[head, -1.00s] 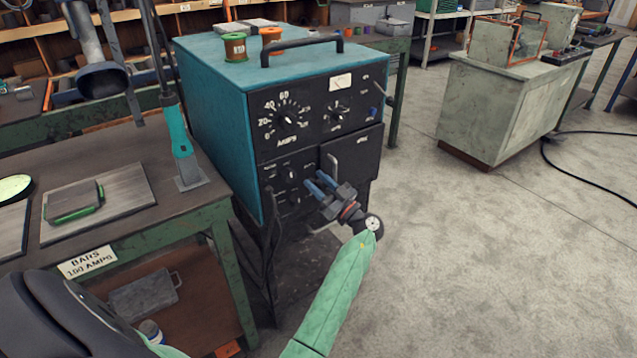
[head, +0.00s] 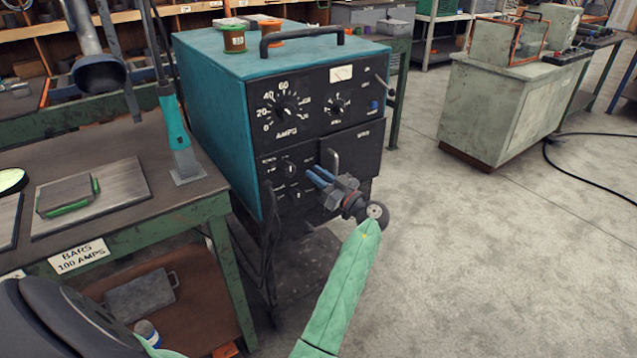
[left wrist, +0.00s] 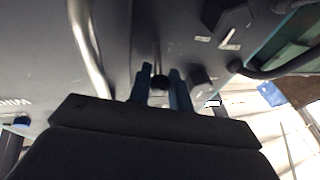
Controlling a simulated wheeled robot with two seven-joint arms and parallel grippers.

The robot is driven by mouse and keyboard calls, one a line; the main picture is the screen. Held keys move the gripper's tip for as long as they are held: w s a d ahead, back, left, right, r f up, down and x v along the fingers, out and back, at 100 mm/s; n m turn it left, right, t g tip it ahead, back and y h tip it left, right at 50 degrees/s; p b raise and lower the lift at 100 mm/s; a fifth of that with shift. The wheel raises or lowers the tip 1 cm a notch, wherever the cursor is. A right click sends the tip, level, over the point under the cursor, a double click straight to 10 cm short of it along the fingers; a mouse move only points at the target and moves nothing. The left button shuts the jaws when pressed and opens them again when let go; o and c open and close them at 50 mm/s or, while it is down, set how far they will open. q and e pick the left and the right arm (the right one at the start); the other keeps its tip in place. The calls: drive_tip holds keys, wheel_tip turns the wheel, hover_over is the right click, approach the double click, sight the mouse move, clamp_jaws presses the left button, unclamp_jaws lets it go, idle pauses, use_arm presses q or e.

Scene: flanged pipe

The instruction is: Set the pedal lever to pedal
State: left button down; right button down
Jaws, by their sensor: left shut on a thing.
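The teal welding machine (head: 212,98) stands in the middle of the head view with its black control panel facing me. My left gripper (head: 312,176) is at the lower part of that panel, blue fingers toward it. In the left wrist view, the fingers (left wrist: 160,84) are shut on a small lever with a dark round knob (left wrist: 160,80), apparently the pedal lever. Its thin stem shows just beyond the knob. In the head view the lever is hidden by the fingers, and the labels beside it are too small to read. My right gripper is out of view.
A silver handle (head: 331,160) stands out close to the gripper; it is large in the left wrist view (left wrist: 88,48). The amps dial (head: 287,112) is above. A green-legged workbench (head: 130,157) with metal plates is on the left. Open floor (head: 470,260) is on the right.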

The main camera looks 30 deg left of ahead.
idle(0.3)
use_arm(q)
drive_tip(key=c, duration=1.3)
unclamp_jaws()
drive_tip(key=shift+d, duration=0.1)
drive_tip(key=b+v, duration=0.1)
drive_tip(key=v, duration=0.6)
drive_tip(key=shift+s+d, duration=0.1)
drive_tip(key=shift+d, duration=0.2)
